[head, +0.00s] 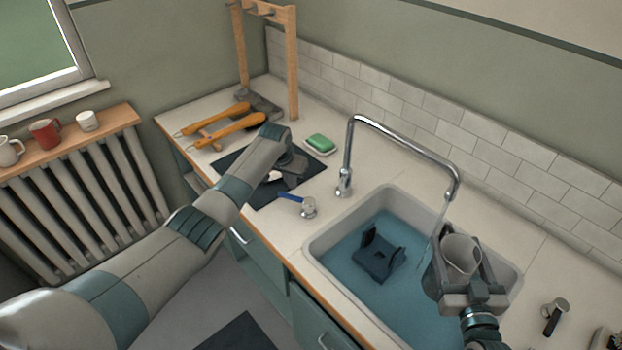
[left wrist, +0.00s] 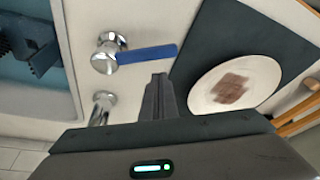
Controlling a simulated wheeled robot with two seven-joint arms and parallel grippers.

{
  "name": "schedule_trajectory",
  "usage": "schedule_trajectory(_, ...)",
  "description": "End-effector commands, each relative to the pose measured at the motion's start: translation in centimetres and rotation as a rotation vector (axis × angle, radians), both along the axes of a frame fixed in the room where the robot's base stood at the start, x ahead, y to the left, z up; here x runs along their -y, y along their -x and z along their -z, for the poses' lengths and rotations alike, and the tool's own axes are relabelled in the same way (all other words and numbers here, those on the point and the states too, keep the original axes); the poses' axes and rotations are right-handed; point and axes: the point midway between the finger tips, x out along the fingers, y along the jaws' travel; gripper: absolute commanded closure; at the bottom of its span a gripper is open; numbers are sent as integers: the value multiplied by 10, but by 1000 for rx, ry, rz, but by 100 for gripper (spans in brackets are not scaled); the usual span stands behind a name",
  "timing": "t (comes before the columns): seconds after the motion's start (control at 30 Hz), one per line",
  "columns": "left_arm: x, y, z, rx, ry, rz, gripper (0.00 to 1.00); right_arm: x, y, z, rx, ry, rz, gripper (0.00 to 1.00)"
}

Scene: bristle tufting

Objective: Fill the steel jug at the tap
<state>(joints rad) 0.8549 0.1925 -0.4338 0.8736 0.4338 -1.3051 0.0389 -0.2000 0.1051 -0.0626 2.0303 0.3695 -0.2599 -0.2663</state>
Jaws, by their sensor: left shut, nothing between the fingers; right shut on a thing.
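The steel jug (head: 461,257) is at the right side of the sink. My right gripper (head: 462,275) is shut on it, with its fingers on either side. The chrome tap (head: 402,146) arches over the sink, and a thin stream falls from its spout near the jug's left rim.
A dark rack (head: 380,257) sits in the blue-bottomed sink (head: 318,240). A plate with a brown patch (left wrist: 235,85) lies on a dark mat (left wrist: 215,40). Green soap (head: 320,143), orange-handled tools (head: 228,130) and a wooden stand (head: 292,65) are behind my left arm.

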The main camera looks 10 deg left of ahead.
Motion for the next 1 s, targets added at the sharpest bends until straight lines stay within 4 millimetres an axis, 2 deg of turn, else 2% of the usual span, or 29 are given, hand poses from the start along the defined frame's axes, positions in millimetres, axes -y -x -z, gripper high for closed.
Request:
schedule_trajectory(0.3, -3, 18, 0, -1, 0, 0, 100, 0, 0, -2, 4, -1, 0, 83)
schedule_trajectory(1.0, -3, 22, 0, -1, 0, -23, 100, 0, 0, -2, 4, -1, 0, 83)
